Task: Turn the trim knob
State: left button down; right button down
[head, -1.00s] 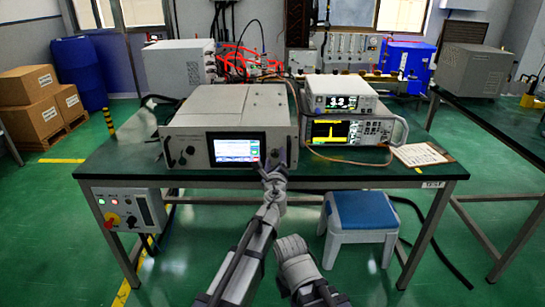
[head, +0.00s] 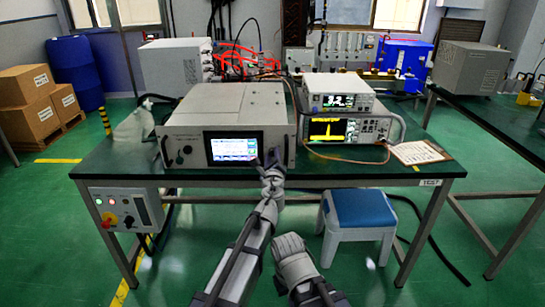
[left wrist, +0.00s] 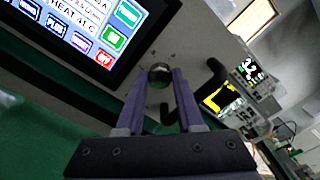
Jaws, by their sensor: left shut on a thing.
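The generator (head: 245,110) is a pale grey box with a lit touchscreen (head: 232,149) on the table. My left gripper (head: 270,160) is at its front panel, just right of the screen. In the left wrist view a small dark round trim knob (left wrist: 160,73) sits between the tips of the purple fingers (left wrist: 167,78), which are shut on it. In the head view the gripper hides this knob. The screen also shows in the left wrist view (left wrist: 85,30). My right arm is low, right of the left arm; its jaws cannot be made out.
Two stacked instruments (head: 345,115) stand right of the generator, close to my left gripper. A dark handle (left wrist: 208,88) projects from the panel beside the knob. A paper sheet (head: 420,152) lies at the table's right end. A blue-topped stool (head: 360,210) stands in front.

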pick_arm(q)
jog(key=shift+n, duration=7.3)
jog(key=c, duration=0.5)
grip_release()
jog(key=shift+c, duration=0.2)
